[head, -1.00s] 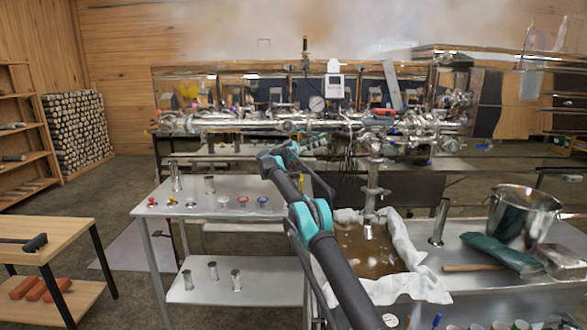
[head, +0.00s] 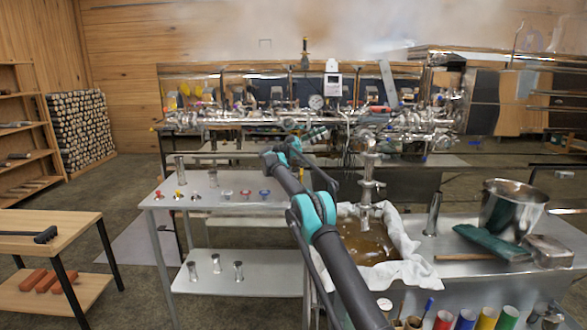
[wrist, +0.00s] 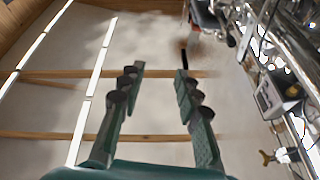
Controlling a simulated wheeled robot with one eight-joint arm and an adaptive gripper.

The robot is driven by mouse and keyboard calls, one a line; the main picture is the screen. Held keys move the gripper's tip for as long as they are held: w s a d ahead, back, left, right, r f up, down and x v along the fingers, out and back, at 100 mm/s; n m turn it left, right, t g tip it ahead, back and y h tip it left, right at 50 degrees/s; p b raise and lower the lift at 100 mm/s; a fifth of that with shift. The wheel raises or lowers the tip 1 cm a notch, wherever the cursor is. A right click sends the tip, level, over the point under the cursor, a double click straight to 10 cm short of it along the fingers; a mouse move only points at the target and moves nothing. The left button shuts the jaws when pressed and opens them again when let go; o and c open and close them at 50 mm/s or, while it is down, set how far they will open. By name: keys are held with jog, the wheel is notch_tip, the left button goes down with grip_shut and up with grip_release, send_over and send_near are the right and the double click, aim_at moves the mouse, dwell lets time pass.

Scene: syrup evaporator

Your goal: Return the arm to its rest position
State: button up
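My arm (head: 318,222), dark grey with teal joints, reaches forward from the bottom centre of the head view toward the evaporator, bent at a far teal joint. My gripper (wrist: 158,75) shows in the wrist view with its two dark green fingers spread well apart and nothing between them. Behind the fingers are the pale, steamy ceiling and wooden beams. In the head view the gripper is small and hard to make out against the evaporator's pipes; I cannot tell its exact distance from them.
The steel evaporator (head: 290,88) with pipes and gauges spans the back. A steel shelf table (head: 235,181) with small fittings stands left of my arm. On the right are a cloth-lined basin (head: 405,262) of brown liquid and a bucket (head: 508,208). A wooden table (head: 75,222) stands left.

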jog(key=w+r+n+t+y, duration=0.3)
jog(key=r+n+t+y, duration=0.35)
jog(key=t, duration=0.45)
jog(key=w+r+n+t+y, duration=0.45)
jog(key=r+n+t, duration=0.3)
jog(key=t, duration=0.25)
jog(key=s+a+f+n+g+y, duration=0.1)
jog(key=s+f+n+g+y, duration=0.3)
jog(key=s+f+y, duration=0.55)
jog(key=s+f+n+g+y, duration=0.2)
jog(key=s+f+n+y, duration=0.35)
jog(key=s+f, duration=0.7)
jog(key=s+d+f+m+g+h, duration=0.1)
jog(key=s+d+f+g, duration=0.2)
jog(key=s+f, duration=0.5)
jog(key=s+d+f+m+g+h, duration=0.1)
jog(key=s+f+g, duration=0.3)
jog(key=s, duration=1.8)
jog(key=s+d+f+m+g+h, duration=0.1)
jog(key=s+d+f+g, duration=0.3)
jog(key=s+f, duration=0.9)
jog(key=shift+s+d+f, duration=0.35)
jog(key=shift+s, duration=0.9)
jog(key=shift+m, duration=0.25)
